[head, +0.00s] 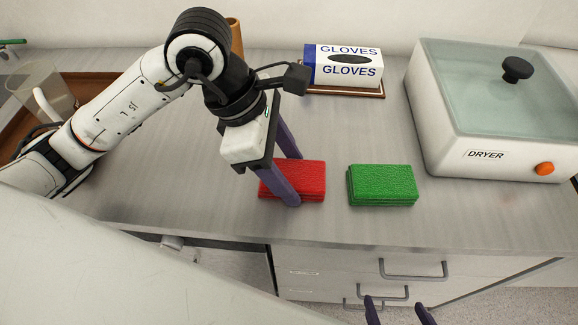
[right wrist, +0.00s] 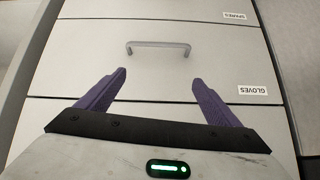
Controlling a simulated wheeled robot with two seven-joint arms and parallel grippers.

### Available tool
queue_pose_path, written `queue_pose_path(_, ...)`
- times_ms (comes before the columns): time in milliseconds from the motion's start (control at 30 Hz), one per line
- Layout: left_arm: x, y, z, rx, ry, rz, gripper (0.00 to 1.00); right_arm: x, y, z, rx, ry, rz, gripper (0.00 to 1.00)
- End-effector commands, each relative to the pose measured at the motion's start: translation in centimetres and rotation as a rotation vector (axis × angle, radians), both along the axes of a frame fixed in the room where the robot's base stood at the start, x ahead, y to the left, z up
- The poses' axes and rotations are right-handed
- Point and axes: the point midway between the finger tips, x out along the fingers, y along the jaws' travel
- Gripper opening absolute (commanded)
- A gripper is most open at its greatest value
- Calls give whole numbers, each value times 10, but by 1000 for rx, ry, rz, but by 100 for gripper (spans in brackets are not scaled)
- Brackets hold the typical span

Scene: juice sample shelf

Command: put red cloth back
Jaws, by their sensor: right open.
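The red cloth (head: 313,181), a folded stack, lies on the grey counter left of a similar green cloth (head: 383,186). My left gripper (head: 294,181) points down over the red cloth, one finger at its far edge and one in front of its near edge. I cannot tell whether the fingers press on it. My right gripper (head: 398,306) is low in front of the drawers, open and empty. In the right wrist view its fingers (right wrist: 158,76) are spread before a drawer front with a handle (right wrist: 159,46).
A glove box (head: 345,70) stands on a brown tray at the back. A dryer (head: 490,130) with a glass lid fills the right. A brown tray (head: 88,80) and a clear jug (head: 45,95) are at the left.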

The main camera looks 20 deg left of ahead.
Motion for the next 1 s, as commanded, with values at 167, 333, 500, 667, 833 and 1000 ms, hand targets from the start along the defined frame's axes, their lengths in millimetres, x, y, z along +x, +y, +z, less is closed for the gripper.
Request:
queue_pose_path(167, 0, 0, 0, 0, 0, 0, 71, 0, 0, 0, 0, 0, 0, 86)
queue_pose_path(333, 0, 0, 1, 0, 0, 0, 71, 0, 0, 1, 0, 1, 0, 86)
queue_pose_path(500, 0, 2, 9, 0, -3, 1, 71, 0, 0, 3, 0, 0, 0, 86)
queue_pose_path(667, -2, 13, 36, 0, -8, 1, 71, 0, 0, 1, 1, 0, 1, 86)
queue_pose_path(833, -7, 28, 71, 1, -8, 2, 71, 0, 0, 0, 1, 0, 1, 86)
queue_pose_path(1000, -10, 38, 98, 0, -4, 1, 71, 0, 0, -1, 1, 1, 1, 86)
